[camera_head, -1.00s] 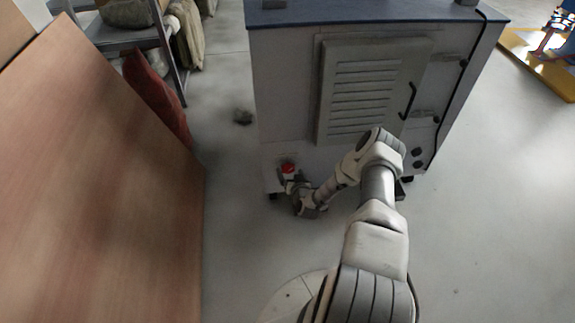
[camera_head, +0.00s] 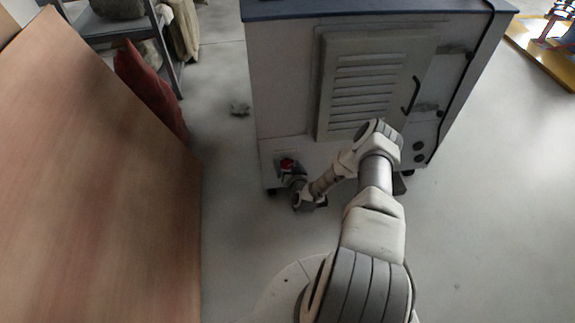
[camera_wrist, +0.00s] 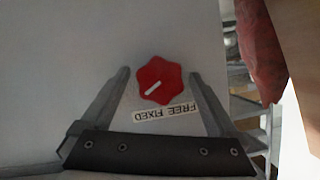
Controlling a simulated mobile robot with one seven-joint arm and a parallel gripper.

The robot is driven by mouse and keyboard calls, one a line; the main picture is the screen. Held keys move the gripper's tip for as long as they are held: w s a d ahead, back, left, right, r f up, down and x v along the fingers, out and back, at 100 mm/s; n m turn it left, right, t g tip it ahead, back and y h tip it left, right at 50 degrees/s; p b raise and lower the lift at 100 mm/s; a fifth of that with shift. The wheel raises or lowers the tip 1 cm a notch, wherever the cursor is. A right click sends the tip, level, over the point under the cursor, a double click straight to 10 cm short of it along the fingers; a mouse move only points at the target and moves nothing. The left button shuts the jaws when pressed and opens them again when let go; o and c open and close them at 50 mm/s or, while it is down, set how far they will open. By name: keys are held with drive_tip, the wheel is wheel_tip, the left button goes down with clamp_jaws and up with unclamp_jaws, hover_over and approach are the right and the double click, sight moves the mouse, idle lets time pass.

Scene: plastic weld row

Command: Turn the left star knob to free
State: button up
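The red star knob (camera_head: 287,164) is low on the left of the grey cabinet's front. In the wrist view the knob (camera_wrist: 159,81) is lobed, with a white pointer line running from its middle toward the lower left. A white label (camera_wrist: 165,112) with the words FREE and FIXED, upside down, sits just below it in that view. My gripper (camera_wrist: 158,73) is open, with one finger on each side of the knob and visible gaps to both. I cannot tell how deep the fingers reach around it. In the head view my gripper (camera_head: 296,180) is at the knob, partly hiding its surroundings.
The cabinet (camera_head: 285,100) has a louvred door (camera_head: 365,90) and dark round fittings (camera_head: 419,152) at lower right. A large brown panel (camera_head: 100,190) stands at left, near a red sack (camera_head: 150,90) and a shelf (camera_head: 105,25).

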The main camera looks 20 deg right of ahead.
drive_tip(key=c, duration=1.3)
drive_tip(key=shift+r+n, duration=0.1)
drive_tip(key=shift+n, duration=0.2)
drive_tip(key=shift+w+a+n+h+p, duration=0.1)
drive_tip(key=shift+a+n+h+p, duration=0.05)
drive_tip(key=shift+n+h+p, duration=0.5)
drive_tip(key=shift+a+n+g+h, duration=0.1)
drive_tip(key=shift+n+g+h, duration=0.4)
drive_tip(key=shift+n, duration=0.35)
drive_tip(key=n+h+b, duration=0.1)
drive_tip(key=n+h, duration=0.2)
drive_tip(key=n, duration=0.1)
drive_tip(key=n+h, duration=0.1)
drive_tip(key=n, duration=0.2)
drive_tip(key=n+t+h, duration=0.1)
drive_tip(key=n, duration=0.1)
drive_tip(key=shift+f+h, duration=0.25)
drive_tip(key=shift+h, duration=0.1)
drive_tip(key=n, duration=0.2)
drive_tip(key=n+t+h, duration=0.1)
drive_tip(key=n, duration=0.2)
drive_tip(key=shift+n+t, duration=0.3)
